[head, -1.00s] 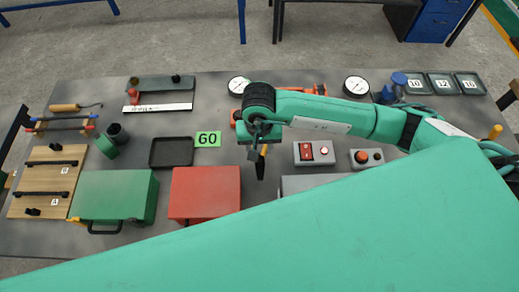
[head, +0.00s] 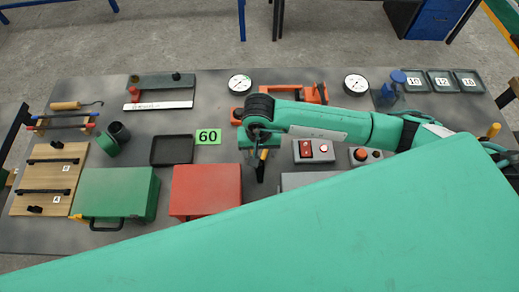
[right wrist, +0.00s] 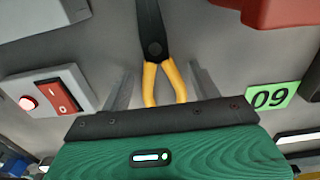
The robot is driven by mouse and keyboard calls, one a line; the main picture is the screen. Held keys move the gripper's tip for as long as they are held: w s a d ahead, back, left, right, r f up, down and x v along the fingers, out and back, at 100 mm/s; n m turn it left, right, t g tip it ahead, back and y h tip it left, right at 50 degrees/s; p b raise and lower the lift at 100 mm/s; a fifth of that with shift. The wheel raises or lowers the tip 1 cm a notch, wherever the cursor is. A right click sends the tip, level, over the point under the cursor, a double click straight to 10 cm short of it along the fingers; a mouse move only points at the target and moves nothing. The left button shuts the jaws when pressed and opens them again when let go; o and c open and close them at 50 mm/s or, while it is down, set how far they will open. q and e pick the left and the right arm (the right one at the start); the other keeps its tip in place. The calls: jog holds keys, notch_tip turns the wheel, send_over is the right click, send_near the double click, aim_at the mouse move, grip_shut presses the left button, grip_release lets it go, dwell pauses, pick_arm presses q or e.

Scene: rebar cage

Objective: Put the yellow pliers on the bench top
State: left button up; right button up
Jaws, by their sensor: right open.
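The yellow pliers (head: 262,169) have yellow handles and dark jaws. In the head view they are just below my right gripper (head: 262,149), between the red box and the grey switch box. In the right wrist view the pliers (right wrist: 158,70) point away from my right gripper (right wrist: 163,85), with the yellow handles between its two spread fingers. The gripper is open, with a gap on each side of the handles. I cannot tell whether the pliers touch the grey bench top (head: 225,95). My left gripper is not in view.
A red box (head: 205,192) stands left of the pliers and a switch box (head: 313,151) right. A green "60" label (head: 208,137), black tray (head: 172,150) and green box (head: 115,194) are further left. An orange clamp-like tool (head: 290,95) lies behind my right arm.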

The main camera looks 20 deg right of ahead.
jog(key=shift+r, duration=0.5)
notch_tip(320, 180, up, 11)
jog(key=b, duration=0.4)
jog(key=shift+r, duration=0.15)
